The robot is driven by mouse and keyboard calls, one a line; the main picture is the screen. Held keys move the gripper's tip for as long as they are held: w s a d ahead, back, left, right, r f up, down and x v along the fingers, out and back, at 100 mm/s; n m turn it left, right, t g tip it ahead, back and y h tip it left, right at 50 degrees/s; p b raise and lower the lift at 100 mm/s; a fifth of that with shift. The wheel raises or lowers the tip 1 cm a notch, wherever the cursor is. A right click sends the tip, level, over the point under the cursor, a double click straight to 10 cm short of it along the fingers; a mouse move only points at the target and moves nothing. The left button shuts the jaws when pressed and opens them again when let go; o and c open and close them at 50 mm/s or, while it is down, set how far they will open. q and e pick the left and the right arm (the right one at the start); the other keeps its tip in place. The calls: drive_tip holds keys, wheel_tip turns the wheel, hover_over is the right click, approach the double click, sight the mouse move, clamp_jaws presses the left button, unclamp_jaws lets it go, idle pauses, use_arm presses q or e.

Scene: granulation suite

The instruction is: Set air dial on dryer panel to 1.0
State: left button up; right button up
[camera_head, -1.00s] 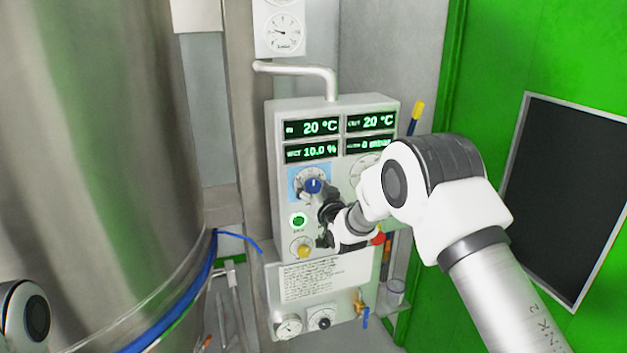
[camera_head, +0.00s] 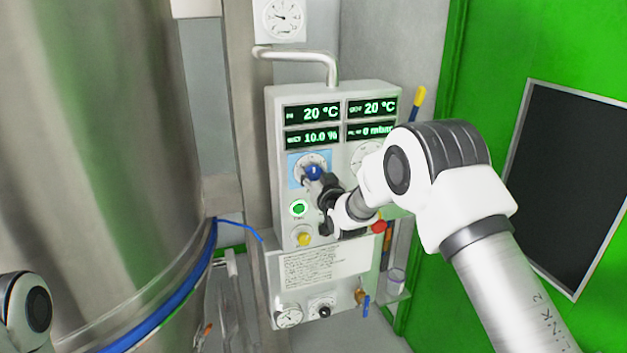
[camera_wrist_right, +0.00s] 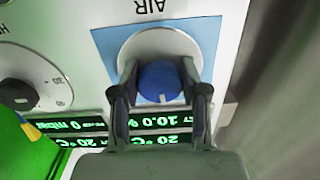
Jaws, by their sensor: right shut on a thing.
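The dryer panel (camera_head: 282,222) is a pale box with four lit green readouts. The air dial (camera_head: 312,172) is a blue knob with a white pointer mark, on a round scale plate over a light blue square. In the right wrist view the blue knob (camera_wrist_right: 160,82) sits between both fingers of my right gripper (camera_wrist_right: 158,88), under the upside-down label AIR. My right gripper (camera_head: 318,183) is shut on the knob. The scale numbers are too small or covered to read. Only a rounded part of my left arm shows at the lower left; its gripper is out of view.
Below the dial are a lit green button (camera_head: 299,209), a yellow knob (camera_head: 304,239) and a red knob (camera_head: 379,227). A second dial (camera_wrist_right: 28,85) is beside the air dial. A large steel vessel (camera_head: 110,150) stands left, a green door frame right.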

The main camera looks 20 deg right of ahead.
drive_tip(key=n+b, duration=0.7)
drive_tip(key=b, duration=0.2)
drive_tip(key=shift+d+f+n, duration=0.1)
drive_tip(key=shift+f+n, duration=0.05)
drive_tip(key=shift+n, duration=0.15)
drive_tip(key=shift+r+n+b, duration=0.25)
drive_tip(key=shift+n+b, duration=1.3)
drive_tip(key=shift+n, duration=0.15)
drive_tip(key=o, duration=1.1)
drive_tip(key=shift+o, duration=0.2)
drive_tip(key=s, duration=1.2)
drive_tip(key=shift+d, duration=0.2)
